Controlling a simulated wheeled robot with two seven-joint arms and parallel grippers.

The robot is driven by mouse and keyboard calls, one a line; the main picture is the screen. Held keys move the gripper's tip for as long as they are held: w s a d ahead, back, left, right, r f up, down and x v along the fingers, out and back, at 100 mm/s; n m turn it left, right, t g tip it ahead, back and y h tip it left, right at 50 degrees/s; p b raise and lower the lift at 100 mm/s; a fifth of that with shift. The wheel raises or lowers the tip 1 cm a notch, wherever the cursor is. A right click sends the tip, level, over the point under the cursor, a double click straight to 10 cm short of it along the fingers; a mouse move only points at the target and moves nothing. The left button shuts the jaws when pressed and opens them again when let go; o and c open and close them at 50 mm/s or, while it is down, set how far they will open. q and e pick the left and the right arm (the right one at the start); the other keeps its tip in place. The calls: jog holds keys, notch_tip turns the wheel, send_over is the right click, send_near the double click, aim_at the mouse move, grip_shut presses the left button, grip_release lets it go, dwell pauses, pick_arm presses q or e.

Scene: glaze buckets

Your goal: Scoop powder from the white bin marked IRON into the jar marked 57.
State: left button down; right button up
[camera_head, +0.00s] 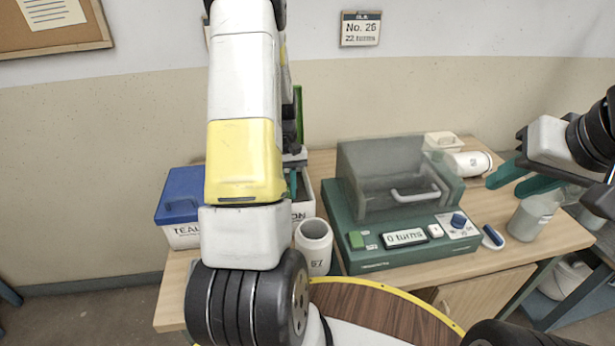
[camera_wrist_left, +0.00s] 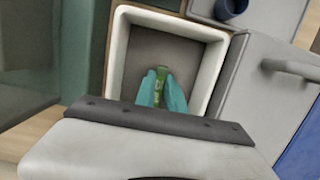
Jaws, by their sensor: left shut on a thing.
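The white bin (camera_head: 304,208) has a label mostly hidden by my left arm; only "ON" shows. In the left wrist view the bin (camera_wrist_left: 121,60) is open, with grey-brown powder (camera_wrist_left: 180,50) inside. My left gripper (camera_head: 293,184) points down into the bin. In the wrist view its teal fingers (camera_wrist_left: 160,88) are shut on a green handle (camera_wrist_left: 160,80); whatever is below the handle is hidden. The white jar marked 57 (camera_head: 314,246) stands upright and open in front of the bin. My right gripper (camera_head: 518,180) is open and empty at the right.
A bin with a blue lid (camera_head: 183,195) stands left of the white bin. A green machine (camera_head: 400,250) with a clear cover and a "0 turns" display fills the middle of the table. A white jar (camera_head: 468,163) lies behind it; a translucent container (camera_head: 532,217) stands at the right.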

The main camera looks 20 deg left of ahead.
pick_arm(q)
jog(key=shift+w+a+f, duration=0.15)
jog(key=shift+w+a, duration=0.15)
jog(key=shift+w, duration=0.2)
jog(key=shift+d+t+y, duration=0.1)
jog(key=shift+t+y, duration=0.2)
jog(key=shift+t, duration=0.1)
jog(key=shift+r, duration=0.4)
jog(key=shift+g, duration=0.4)
jog(key=shift+s+d+r, duration=0.1)
jog(key=shift+s+r, duration=0.1)
jog(key=shift+r, duration=1.1)
jog(key=shift+s+d+r, duration=0.15)
jog(key=shift+s+r, duration=0.1)
jog(key=shift+r, duration=1.1)
jog(key=shift+s+d+r, duration=0.1)
jog(key=shift+s+r, duration=0.1)
jog(key=shift+r, duration=1.1)
jog(key=s+d+r+t, duration=0.1)
jog(key=s+d+r, duration=0.1)
jog(key=s+r, duration=0.2)
jog(key=shift+s+d+t+y, duration=0.25)
jog(key=shift+d+t+y, duration=0.05)
jog(key=shift+d+t, duration=0.1)
